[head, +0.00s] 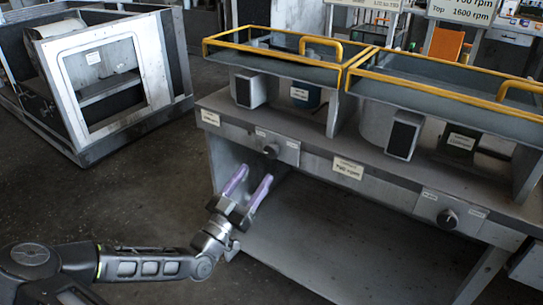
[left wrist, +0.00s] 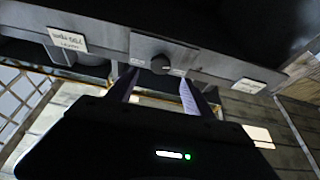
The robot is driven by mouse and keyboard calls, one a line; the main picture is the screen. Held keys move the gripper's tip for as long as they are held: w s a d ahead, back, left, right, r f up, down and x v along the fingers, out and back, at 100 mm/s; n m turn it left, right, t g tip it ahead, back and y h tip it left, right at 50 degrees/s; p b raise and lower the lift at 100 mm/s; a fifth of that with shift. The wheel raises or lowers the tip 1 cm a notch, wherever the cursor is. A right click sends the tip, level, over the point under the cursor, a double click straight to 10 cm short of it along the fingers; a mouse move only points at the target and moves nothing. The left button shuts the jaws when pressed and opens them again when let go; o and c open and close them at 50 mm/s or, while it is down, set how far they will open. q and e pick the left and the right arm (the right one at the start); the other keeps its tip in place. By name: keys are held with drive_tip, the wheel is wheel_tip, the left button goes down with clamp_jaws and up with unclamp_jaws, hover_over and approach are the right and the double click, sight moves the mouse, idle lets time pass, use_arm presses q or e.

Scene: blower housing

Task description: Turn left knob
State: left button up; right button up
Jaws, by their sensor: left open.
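The left knob (head: 270,151) is a small dark round knob on a grey plate on the front panel of the blower housing. In the left wrist view the knob (left wrist: 160,64) sits just beyond the fingertips, roughly between them. My left gripper (head: 248,180) has two purple-grey fingers, spread apart and empty, below and slightly left of the knob in the head view. It also shows in the left wrist view (left wrist: 160,82). The fingers appear apart from the knob. A second, right knob (head: 447,218) sits on the same panel to the right. My right gripper is not in view.
The housing's front panel (head: 318,166) carries several labels, including one between the knobs (head: 348,168). Yellow rails (head: 440,93) edge the trays on top. The lower shelf (head: 330,255) is bare. A grey box frame (head: 105,85) stands at left, with open floor in front.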

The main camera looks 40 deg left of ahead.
sight(270, 154)
use_arm(q)
drive_tip(key=shift+x, duration=3.9)
drive_tip(key=shift+c, duration=0.3)
drive_tip(key=shift+f, duration=0.1)
clamp_jaws()
drive_tip(key=shift+d+r+n+y+p, duration=0.15)
drive_tip(key=shift+r+n+y+p, duration=0.1)
drive_tip(key=shift+n+y+p, duration=0.4)
drive_tip(key=shift+n, duration=0.75)
drive_tip(key=shift+f+y, duration=0.3)
drive_tip(key=shift+y, duration=0.05)
drive_tip(key=shift+o, duration=0.3)
unclamp_jaws()
